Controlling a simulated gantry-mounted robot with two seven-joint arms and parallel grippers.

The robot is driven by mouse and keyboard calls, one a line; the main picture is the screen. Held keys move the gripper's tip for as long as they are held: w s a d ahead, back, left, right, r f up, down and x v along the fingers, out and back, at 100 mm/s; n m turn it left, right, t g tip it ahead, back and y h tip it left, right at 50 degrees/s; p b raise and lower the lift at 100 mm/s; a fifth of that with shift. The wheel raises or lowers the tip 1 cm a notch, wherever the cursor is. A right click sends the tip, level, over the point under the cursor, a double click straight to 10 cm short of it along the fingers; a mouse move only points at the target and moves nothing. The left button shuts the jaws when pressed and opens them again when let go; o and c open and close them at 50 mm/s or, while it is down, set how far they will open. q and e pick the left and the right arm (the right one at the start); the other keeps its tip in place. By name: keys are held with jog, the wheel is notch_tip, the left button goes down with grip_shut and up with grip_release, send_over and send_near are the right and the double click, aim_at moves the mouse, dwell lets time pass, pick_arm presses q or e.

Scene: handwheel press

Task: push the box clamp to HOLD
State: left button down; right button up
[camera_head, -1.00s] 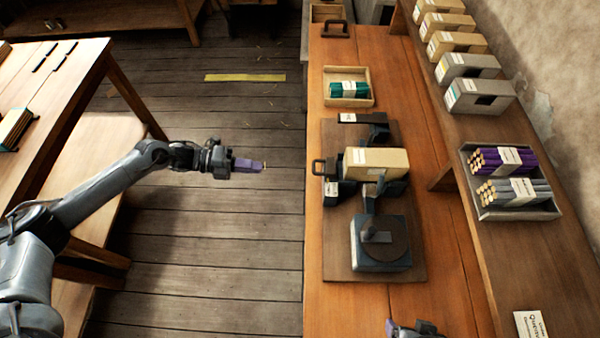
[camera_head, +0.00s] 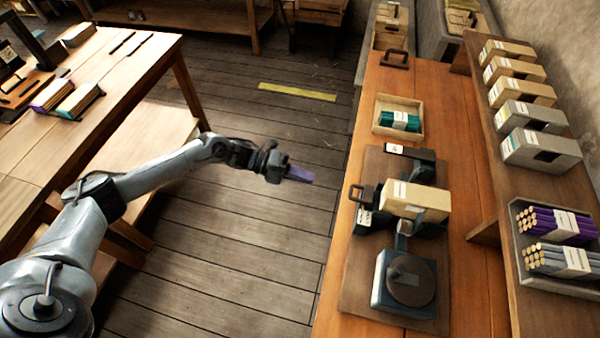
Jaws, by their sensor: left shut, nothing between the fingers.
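The press stands on a brown board (camera_head: 357,290) on the right-hand bench. A cream box (camera_head: 420,200) with a white label lies across its middle, in a dark clamp fixture with a dark handle (camera_head: 364,192) at its left end. Any HOLD marking is too small to read. In front of the box is a blue-grey block with a round dark wheel (camera_head: 410,282). My left gripper (camera_head: 300,174), with purple fingertips, is shut and empty over the floor, left of the press and apart from it. My right gripper is out of view.
A small wooden tray (camera_head: 378,131) with green bundles sits behind the press. The right shelf holds several boxes (camera_head: 525,92) and a grey tray (camera_head: 527,275) of purple and grey bundles. A table (camera_head: 150,60) stands at left. Open floor lies between.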

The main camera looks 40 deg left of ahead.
pick_arm(q)
send_near(350, 191)
jog(key=x, duration=0.5)
pick_arm(e)
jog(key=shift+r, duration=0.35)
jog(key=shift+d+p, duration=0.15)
jog(key=shift+p, duration=0.15)
pick_arm(q)
jog(key=shift+w+d+f, duration=0.4)
jog(key=shift+w+d, duration=0.05)
jog(key=shift+d, duration=0.2)
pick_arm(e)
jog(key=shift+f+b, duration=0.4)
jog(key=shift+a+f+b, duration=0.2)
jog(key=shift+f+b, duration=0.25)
pick_arm(q)
jog(key=shift+r+x, duration=0.25)
jog(key=shift+x, duration=0.8)
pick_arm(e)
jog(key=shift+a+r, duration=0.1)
pick_arm(q)
jog(key=shift+s, duration=0.1)
